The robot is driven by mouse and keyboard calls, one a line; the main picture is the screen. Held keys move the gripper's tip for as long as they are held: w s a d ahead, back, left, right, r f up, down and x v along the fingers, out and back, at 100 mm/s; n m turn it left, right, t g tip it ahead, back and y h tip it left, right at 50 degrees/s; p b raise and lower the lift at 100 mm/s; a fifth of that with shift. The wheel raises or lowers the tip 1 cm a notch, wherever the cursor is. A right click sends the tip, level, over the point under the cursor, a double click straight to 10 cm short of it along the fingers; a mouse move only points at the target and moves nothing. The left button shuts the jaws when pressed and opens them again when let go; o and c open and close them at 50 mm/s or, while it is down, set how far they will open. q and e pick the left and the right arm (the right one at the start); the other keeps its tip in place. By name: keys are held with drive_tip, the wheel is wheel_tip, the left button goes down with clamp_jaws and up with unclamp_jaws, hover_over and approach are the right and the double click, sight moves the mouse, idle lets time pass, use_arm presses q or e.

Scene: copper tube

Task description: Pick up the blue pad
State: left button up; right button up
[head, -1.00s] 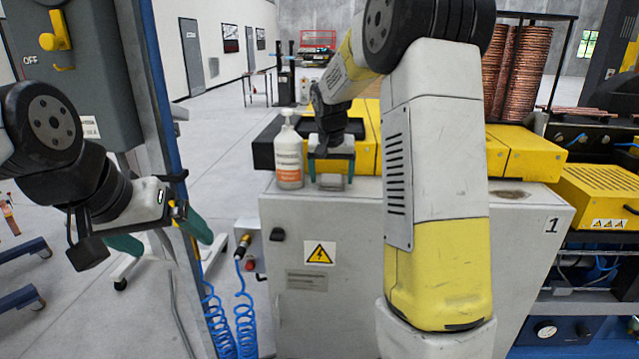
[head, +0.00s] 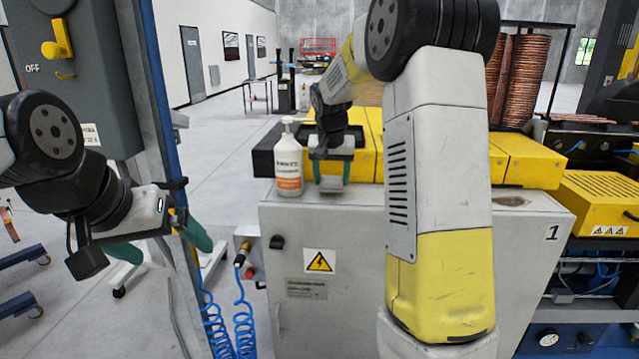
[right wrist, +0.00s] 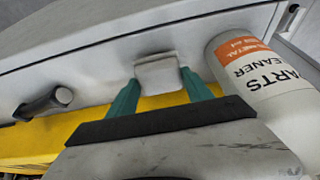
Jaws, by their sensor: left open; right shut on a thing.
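My right gripper (head: 331,175) is over the top of the grey cabinet, pointing down beside a white bottle. Its two teal fingers are shut on a small pale grey pad (head: 331,185). The pad looks grey rather than blue. In the right wrist view the pad (right wrist: 157,71) sits between the fingertips, with the cabinet top behind it. I cannot tell for sure how far it is from the surface. My left gripper (head: 163,240) is open and empty at the left, away from the cabinet, its teal fingers wide apart.
The white bottle (head: 289,165) with an orange label stands close left of the right gripper. Yellow covers (head: 365,150) rise behind it. The grey cabinet (head: 310,245) has a warning sign. A blue upright post (head: 160,110) stands near my left gripper.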

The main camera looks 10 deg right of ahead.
drive_tip(key=shift+d+v, duration=0.2)
drive_tip(key=shift+v, duration=0.95)
drive_tip(key=s+d+r, duration=0.1)
drive_tip(key=s+d, duration=0.2)
drive_tip(key=s, duration=1.1)
drive_tip(key=shift+s+d, duration=0.35)
drive_tip(key=shift+s, duration=0.05)
